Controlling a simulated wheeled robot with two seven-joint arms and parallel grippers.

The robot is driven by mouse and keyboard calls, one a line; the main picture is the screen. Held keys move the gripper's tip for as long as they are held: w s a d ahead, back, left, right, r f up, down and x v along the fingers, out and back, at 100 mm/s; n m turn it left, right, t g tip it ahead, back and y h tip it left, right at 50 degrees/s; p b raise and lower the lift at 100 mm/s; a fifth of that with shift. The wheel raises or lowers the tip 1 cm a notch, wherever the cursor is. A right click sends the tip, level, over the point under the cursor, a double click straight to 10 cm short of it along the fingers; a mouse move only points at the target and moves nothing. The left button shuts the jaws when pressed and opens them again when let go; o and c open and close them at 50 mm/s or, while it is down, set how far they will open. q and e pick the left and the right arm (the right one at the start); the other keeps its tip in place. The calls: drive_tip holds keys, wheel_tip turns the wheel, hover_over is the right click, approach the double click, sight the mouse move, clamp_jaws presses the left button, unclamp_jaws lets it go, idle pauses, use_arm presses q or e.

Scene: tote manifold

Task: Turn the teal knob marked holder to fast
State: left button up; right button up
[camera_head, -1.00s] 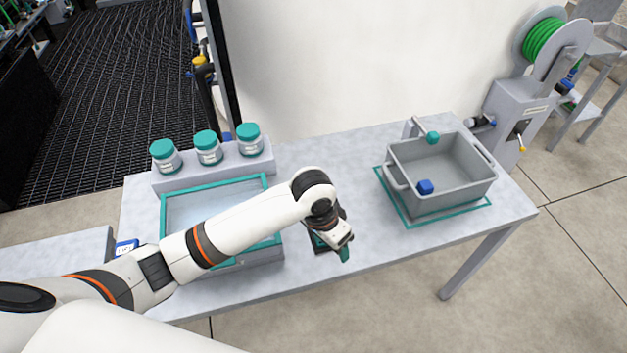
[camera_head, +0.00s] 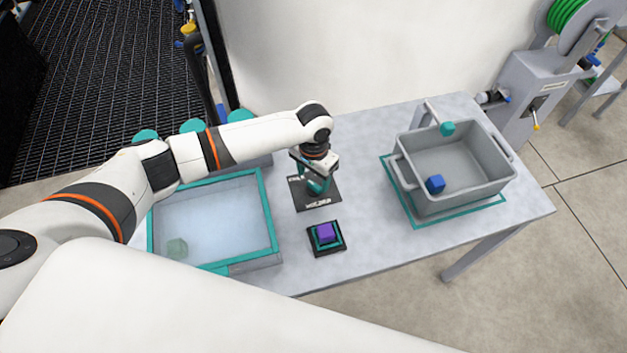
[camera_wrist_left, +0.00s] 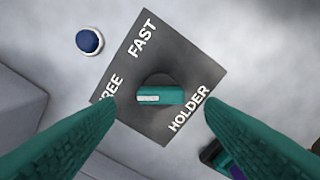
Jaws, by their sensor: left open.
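The teal knob (camera_wrist_left: 160,97) sits on a dark plate (camera_wrist_left: 172,50) lettered FAST, HOLDER and a partly covered word ending in REE. In the left wrist view its white mark points left, toward the partly covered word. My left gripper (camera_wrist_left: 160,108) is open, with one teal finger on either side below the knob in the picture, apart from it. In the head view the left gripper (camera_head: 318,184) hangs over the dark plate (camera_head: 318,200) and hides most of the knob. My right gripper is not in view.
A purple block (camera_head: 326,232) sits on a black pad in front of the plate. A teal-rimmed tray (camera_head: 268,215) with a greenish block is at left. A blue button (camera_wrist_left: 89,40) is near the plate.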

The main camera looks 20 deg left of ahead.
sight(313, 185)
use_arm(q)
wheel_tip(313, 185, down, 2)
drive_tip(key=shift+f, duration=0.7)
drive_tip(key=shift+c, duration=1.1)
drive_tip(key=c, duration=0.8)
drive_tip(key=shift+o, duration=0.2)
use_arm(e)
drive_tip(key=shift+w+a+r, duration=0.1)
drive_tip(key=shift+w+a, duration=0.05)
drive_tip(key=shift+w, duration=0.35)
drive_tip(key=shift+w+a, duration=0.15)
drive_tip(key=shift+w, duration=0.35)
